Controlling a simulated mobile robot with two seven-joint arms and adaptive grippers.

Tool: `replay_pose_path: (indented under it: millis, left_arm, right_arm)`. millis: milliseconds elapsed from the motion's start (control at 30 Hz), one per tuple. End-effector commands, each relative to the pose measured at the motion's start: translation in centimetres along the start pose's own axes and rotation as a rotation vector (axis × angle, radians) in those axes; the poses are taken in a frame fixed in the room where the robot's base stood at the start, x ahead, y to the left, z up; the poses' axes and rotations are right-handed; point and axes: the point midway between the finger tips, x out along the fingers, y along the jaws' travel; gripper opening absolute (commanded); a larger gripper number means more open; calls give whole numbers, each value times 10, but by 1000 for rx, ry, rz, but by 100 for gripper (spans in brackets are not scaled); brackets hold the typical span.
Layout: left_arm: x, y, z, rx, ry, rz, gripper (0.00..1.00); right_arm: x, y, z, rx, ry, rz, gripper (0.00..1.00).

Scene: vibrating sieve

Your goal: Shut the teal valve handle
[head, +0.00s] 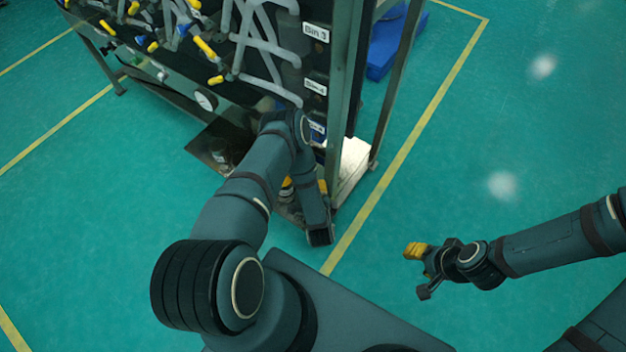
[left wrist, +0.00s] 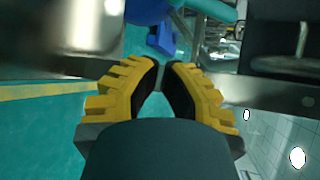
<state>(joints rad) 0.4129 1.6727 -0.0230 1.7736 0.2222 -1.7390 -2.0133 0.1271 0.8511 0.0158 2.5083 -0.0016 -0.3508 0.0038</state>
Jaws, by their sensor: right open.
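My right gripper (head: 418,271) is open and empty over the floor, well right of the rack.
A gauge (head: 205,100) sits on the rack's lower rail. A white block (head: 352,165) is beside the rack's right leg. A blue object (head: 388,50) lies behind the rack. Yellow lines (head: 410,140) mark the green floor, which is clear at right.

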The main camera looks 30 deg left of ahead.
Motion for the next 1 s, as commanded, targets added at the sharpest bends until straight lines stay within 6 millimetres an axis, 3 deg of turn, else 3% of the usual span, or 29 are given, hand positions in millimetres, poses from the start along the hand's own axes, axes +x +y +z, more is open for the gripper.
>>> replay_pose_path:
  millis: [533,800,1000]
  left_arm:
    - [93,1,1,-4,-4,-2,0]
    - [73,0,26,-2,-2,0,0]
    - [67,0,32,-1,-1,0,0]
  right_arm:
    - [26,10,-3,-1,13,1,47]
    - [23,9,-3,-2,13,1,47]
    - [23,9,-3,-1,12,1,47]
